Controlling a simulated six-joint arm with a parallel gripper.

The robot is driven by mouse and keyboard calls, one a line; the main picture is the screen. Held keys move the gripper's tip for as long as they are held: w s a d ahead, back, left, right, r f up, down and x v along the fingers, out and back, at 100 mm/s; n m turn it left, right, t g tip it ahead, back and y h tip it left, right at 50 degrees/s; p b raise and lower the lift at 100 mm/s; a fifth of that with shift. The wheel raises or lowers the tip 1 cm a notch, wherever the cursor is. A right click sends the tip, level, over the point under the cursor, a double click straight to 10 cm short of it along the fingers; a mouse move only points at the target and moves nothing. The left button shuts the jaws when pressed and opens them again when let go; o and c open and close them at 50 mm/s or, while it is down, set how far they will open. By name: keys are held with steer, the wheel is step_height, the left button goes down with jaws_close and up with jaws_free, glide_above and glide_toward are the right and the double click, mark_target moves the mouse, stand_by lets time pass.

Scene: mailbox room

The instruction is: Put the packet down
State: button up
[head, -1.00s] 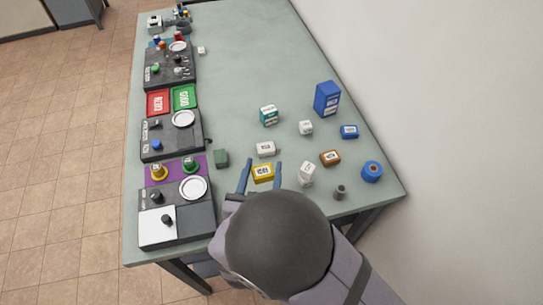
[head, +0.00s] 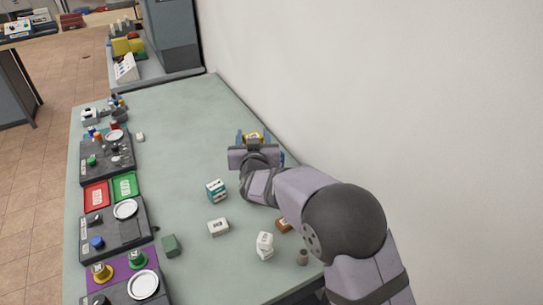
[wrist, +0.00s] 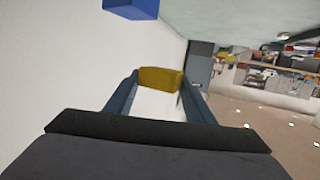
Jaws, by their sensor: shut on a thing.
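The yellow packet (head: 253,136) is between the fingers of my gripper (head: 253,140), over the far part of the green table (head: 180,120) near the wall. The wrist view shows the yellow packet (wrist: 160,79) at the fingertips, with a blue finger on each side of it. My gripper (wrist: 158,88) is shut on it. It looks held above the table, but its exact height cannot be told. The packet's lower part is hidden in the head view.
A teal-and-white box (head: 216,190), a white packet (head: 218,227), a white bottle-like item (head: 264,245) and a green block (head: 169,244) stand nearer. Dark stations and red and green trays (head: 124,187) line the left edge. The middle and far table are largely clear.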

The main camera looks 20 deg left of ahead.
steer(key=w+d+r, duration=0.3)
steer(key=w+d, duration=0.1)
steer(key=w, duration=0.2)
steer(key=shift+s+f, duration=0.15)
steer(key=shift+f, duration=2.3)
steer(key=shift+s+f, duration=0.1)
steer(key=shift+f, duration=2.35)
steer(key=shift+f, duration=0.2)
steer(key=o, duration=1.1)
steer(key=shift+r, duration=0.1)
steer(key=shift+r+p, duration=0.15)
steer(key=shift+p, duration=0.15)
steer(key=shift+b+v, duration=1.15)
steer(key=shift+v, duration=4.85)
